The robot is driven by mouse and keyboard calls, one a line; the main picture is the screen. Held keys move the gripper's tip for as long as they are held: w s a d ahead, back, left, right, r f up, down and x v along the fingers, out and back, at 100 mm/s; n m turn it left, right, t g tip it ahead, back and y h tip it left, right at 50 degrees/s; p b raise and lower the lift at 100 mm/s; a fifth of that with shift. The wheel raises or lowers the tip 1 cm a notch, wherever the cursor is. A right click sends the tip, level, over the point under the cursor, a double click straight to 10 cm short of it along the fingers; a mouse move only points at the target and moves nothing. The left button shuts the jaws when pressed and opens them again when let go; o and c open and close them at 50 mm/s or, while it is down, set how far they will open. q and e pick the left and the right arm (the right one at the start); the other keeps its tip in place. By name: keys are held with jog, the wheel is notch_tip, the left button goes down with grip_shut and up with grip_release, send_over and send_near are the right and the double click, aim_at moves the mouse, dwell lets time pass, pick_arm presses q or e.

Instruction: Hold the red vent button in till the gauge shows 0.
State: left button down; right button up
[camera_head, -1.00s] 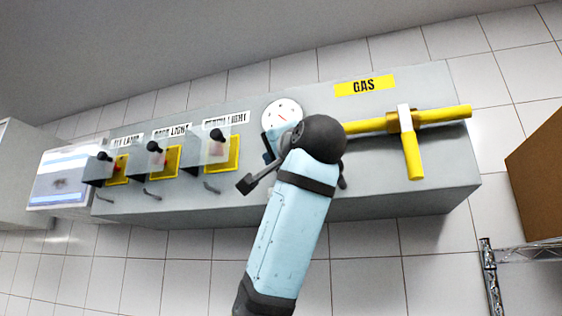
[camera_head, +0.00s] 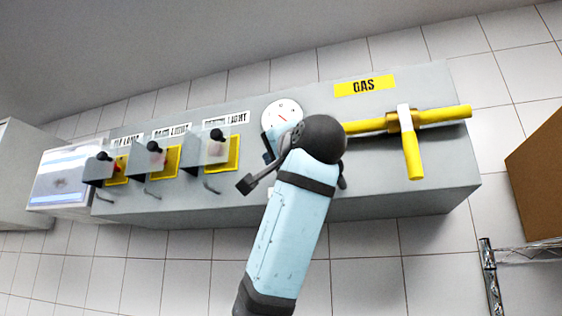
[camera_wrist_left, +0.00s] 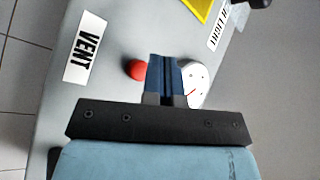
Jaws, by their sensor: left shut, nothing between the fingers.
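The red vent button (camera_wrist_left: 137,70) shows in the left wrist view, on the grey panel between the VENT label (camera_wrist_left: 85,47) and the white gauge. My left gripper (camera_wrist_left: 163,62) is shut and empty, with its blue fingers just beside the button and partly overlapping its edge. I cannot tell whether they touch it or whether it is pressed in. The gauge (camera_head: 282,114) with a red needle shows in the head view and partly in the wrist view (camera_wrist_left: 197,83); its reading is too small to tell. In the head view my left arm hides the button and fingertips. My right gripper is not in view.
A yellow gas pipe with a valve handle (camera_head: 412,155) is right of my arm, under the GAS label (camera_head: 364,86). Several switches with clear covers (camera_head: 216,148) are to the left. A brown box (camera_head: 540,165) is at the far right.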

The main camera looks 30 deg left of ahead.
pick_arm(q)
jog(key=shift+w+a, duration=0.25)
jog(key=shift+w, duration=0.35)
dwell(6.2)
jog(key=shift+s+f+b, duration=0.2)
jog(key=shift+f+b, duration=0.15)
jog(key=shift+b, duration=0.2)
jog(key=shift+d, duration=0.1)
jog(key=shift+s+d+r+b, duration=0.1)
jog(key=shift+s+d+b, duration=0.25)
jog(key=shift+s, duration=0.35)
jog(key=shift+s+d+f+b, duration=0.1)
jog(key=shift+s+d+b, duration=0.1)
jog(key=shift+s+b, duration=0.4)
jog(key=shift+s+d+r+b, duration=0.1)
jog(key=shift+s+d+b, duration=0.2)
jog(key=shift+s, duration=0.55)
